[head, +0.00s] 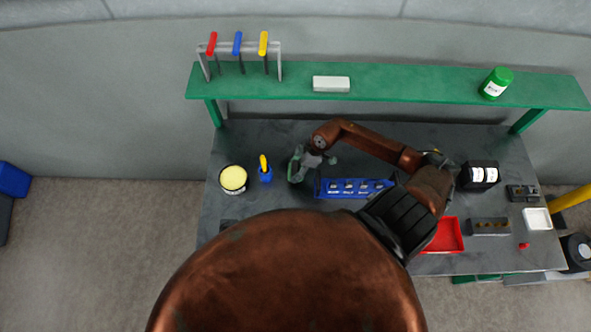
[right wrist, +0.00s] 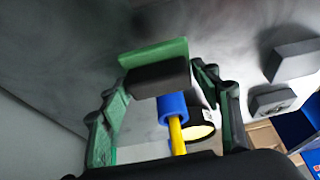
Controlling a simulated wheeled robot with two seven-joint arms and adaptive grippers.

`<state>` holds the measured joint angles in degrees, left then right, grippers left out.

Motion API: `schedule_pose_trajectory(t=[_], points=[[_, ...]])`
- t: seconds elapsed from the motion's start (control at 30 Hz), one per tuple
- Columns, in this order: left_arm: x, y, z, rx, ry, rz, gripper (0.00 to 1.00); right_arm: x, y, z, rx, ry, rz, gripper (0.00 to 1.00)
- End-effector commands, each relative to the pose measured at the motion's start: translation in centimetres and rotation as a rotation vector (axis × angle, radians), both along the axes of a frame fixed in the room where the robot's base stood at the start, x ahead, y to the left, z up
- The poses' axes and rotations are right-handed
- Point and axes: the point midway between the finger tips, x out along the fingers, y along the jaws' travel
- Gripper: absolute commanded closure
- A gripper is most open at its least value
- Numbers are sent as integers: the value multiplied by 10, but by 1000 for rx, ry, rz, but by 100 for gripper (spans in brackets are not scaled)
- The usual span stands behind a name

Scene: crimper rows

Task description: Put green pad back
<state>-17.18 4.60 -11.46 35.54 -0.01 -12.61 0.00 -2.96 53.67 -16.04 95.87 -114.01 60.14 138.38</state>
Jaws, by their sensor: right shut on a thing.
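The green pad, a flat green plate on a dark block, is between the fingers of my right gripper (right wrist: 158,85) in the right wrist view, where the pad (right wrist: 154,53) shows its green edge. In the head view my right gripper (head: 312,163) is over the left-middle of the dark bench (head: 285,133), and the green pad (head: 293,171) shows at its left side. The gripper is shut on it. I cannot tell whether the pad touches the bench. My left gripper is not in view.
A blue holder (head: 265,176) with a yellow handle and a yellow-topped tin (head: 233,178) stand left of the gripper. A blue rack (head: 352,188) is close right. A green shelf (head: 400,87) spans the back. A red tray (head: 449,237) lies at the front right.

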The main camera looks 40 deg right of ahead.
Motion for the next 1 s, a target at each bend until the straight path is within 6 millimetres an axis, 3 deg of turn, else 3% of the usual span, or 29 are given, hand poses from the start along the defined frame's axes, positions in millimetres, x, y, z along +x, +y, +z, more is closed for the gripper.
schedule_pose_trajectory(t=[0.23,0.43,0.77,0.8,1.0], points=[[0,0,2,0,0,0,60,12,-9,-16,1,-1,-2,62],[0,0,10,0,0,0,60,11,-8,-42,2,1,-1,62],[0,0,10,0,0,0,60,11,-9,-47,1,-1,1,62],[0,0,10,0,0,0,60,11,-9,-47,0,0,1,40],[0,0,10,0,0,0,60,11,-9,-47,0,0,1,26]])
